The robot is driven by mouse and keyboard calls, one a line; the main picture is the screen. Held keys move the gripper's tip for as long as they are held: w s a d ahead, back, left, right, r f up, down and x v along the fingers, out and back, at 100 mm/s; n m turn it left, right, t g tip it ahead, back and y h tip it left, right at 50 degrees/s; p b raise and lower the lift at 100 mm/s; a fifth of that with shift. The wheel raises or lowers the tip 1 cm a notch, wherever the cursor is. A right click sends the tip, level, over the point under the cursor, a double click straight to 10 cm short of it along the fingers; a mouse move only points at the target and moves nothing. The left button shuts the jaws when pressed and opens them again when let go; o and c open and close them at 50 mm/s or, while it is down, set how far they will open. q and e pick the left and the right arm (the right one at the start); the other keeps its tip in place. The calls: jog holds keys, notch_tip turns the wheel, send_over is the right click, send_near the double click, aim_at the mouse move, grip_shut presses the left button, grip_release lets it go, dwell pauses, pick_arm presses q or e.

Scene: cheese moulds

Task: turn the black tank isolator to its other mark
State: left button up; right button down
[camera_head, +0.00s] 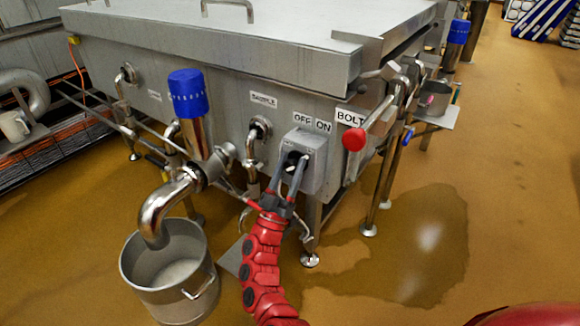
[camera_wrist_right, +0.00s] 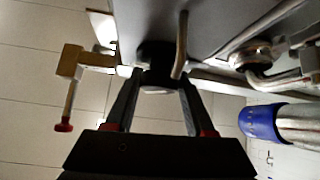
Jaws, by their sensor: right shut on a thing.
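The black tank isolator (camera_head: 294,157) is a dark knob on the front of a grey box (camera_head: 317,162) fixed to the steel tank's side. OFF and ON labels sit above the box, OFF at left and ON at right. My right gripper (camera_head: 292,165) reaches up from below and is shut on the knob, one finger on each side. In the right wrist view the black isolator (camera_wrist_right: 156,62) shows between the fingertips. The fingers partly hide the knob, so I cannot tell which mark it points to. My left gripper is not in view.
A red-knobbed lever (camera_head: 354,139) by a BOLT label stands right of the box. A blue-topped steel pipe (camera_head: 188,93) curves down over a metal bucket (camera_head: 127,262) at left. A wet patch (camera_head: 425,245) lies on the otherwise open floor at right.

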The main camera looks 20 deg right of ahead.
jog(key=shift+c, duration=2.2)
grip_release()
jog(key=shift+s+d, duration=0.15)
jog(key=shift+d, duration=0.2)
jog(key=shift+o, duration=0.8)
jog(key=shift+f, duration=0.15)
jog(key=shift+a, duration=0.15)
jog(key=shift+a+f, duration=0.15)
jog(key=shift+a, duration=0.05)
jog(key=v, duration=1.7)
